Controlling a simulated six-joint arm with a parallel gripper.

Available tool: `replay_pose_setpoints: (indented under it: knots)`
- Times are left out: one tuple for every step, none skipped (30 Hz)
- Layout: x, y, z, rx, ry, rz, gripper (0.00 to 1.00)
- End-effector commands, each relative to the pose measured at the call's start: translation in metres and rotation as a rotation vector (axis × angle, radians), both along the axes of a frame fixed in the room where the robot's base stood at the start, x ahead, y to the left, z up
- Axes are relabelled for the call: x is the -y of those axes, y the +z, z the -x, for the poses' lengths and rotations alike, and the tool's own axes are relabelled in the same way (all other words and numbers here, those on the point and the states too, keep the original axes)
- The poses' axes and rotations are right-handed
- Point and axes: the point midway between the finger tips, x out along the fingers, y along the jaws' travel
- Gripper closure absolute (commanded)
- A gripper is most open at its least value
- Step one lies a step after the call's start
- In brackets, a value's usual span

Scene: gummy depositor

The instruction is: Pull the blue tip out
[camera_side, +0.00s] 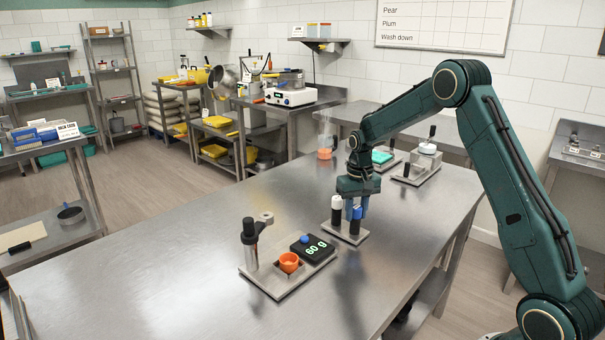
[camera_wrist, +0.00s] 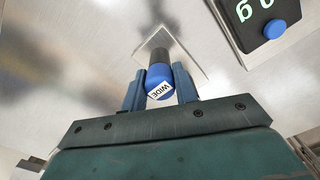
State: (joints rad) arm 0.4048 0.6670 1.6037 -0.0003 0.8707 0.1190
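The blue tip (camera_wrist: 159,76) has a blue cap with a white label reading "WIDE" and a dark lower body. In the side view the blue tip (camera_side: 356,213) stands upright in a small metal stand (camera_side: 343,233). My gripper (camera_side: 357,197) points down over it. In the wrist view my gripper (camera_wrist: 159,82) has one finger on each side of the blue cap, with no clear gap, so it looks shut on it. The tip's lower end meets the stand (camera_wrist: 186,42). A white-capped tip (camera_side: 336,203) stands beside it to the left in the side view.
A metal plate (camera_side: 280,292) to the left carries an upright dispenser post (camera_side: 249,235), an orange cup (camera_side: 289,262) and a black scale (camera_side: 313,249) reading "60 g". A teal-topped item (camera_side: 381,157) and a white-topped fixture (camera_side: 427,149) stand behind. The front left table is clear.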

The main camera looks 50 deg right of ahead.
Motion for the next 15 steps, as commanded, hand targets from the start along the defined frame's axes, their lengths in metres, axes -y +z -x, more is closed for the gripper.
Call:
replay_pose_setpoints:
  knots:
    - [0.0001,0.0000,0.0000,0.000,0.000,0.000,0.86]
    - [0.0001,0.0001,0.0001,0.000,0.000,0.000,0.92]
    - [0.0001,0.0001,0.0001,0.000,0.000,0.000,1.00]
    - [0.0001,0.0001,0.0001,0.000,0.000,0.000,1.00]
    - [0.0001,0.0002,0.0001,0.000,0.000,0.000,1.00]
    - [0.0001,0.0002,0.0001,0.000,0.000,0.000,1.00]
    - [0.0001,0.0003,0.0000,0.000,0.000,0.000,1.00]
    - [0.0001,0.0005,0.0000,0.000,0.000,0.000,1.00]
    - [0.0001,0.0009,0.0000,0.000,0.000,0.000,1.00]
    - [0.0001,0.0013,0.0000,0.001,0.000,0.000,1.00]
    - [0.0002,0.0018,-0.0001,0.001,0.000,0.000,1.00]
    - [0.0002,0.0026,-0.0001,0.001,0.000,0.000,1.00]
    - [0.0002,0.0033,-0.0001,0.001,0.000,0.000,1.00]
    - [0.0002,0.0042,-0.0001,0.001,0.000,0.000,1.00]
    - [0.0002,0.0053,-0.0001,0.000,0.000,0.000,1.00]
